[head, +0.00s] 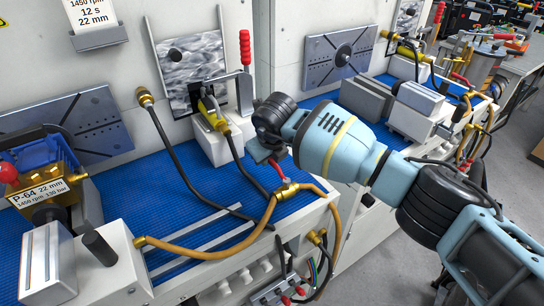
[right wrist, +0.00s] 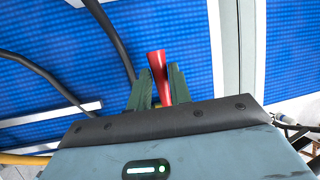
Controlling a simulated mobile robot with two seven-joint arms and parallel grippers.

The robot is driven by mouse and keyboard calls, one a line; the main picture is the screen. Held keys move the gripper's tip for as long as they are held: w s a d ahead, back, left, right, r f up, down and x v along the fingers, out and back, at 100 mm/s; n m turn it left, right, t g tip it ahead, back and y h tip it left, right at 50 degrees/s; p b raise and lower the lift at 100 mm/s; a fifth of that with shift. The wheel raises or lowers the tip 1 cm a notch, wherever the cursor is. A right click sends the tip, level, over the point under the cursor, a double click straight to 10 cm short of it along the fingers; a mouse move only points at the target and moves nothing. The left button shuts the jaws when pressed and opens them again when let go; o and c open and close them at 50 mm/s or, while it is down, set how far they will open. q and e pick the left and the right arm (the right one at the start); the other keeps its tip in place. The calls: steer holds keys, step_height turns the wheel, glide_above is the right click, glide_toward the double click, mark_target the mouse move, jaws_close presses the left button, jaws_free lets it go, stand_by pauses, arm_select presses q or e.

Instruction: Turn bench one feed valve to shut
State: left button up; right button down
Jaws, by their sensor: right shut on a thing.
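The feed valve on the front edge of the bench has a brass body (head: 286,189) and a red lever handle (head: 278,170). Tan hoses join it on both sides. My right gripper (head: 270,155) reaches in from the right, and its dark fingers are shut on the red handle. In the right wrist view the red handle (right wrist: 158,72) stands between the two fingers of the gripper (right wrist: 156,90), its end poking out past them. The brass body is hidden in that view. My left gripper is not in view.
Blue ribbed matting (head: 195,185) covers the bench. A clamp with a red upright grip (head: 245,48) stands behind the gripper. A pump with a "P-64" label (head: 40,190) sits at the left. Black hoses (head: 175,160) cross the mat. A second bench (head: 425,105) lies to the right.

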steer(key=shift+w+d+r, duration=0.1)
steer(key=shift+w+r, duration=0.05)
steer(key=shift+m, duration=0.3)
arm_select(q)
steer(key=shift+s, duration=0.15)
arm_select(e)
steer(key=shift+d, duration=0.1)
steer(key=c, duration=1.3)
jaws_free()
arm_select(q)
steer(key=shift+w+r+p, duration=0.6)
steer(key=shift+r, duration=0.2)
arm_select(e)
steer(key=shift+v, duration=3.85)
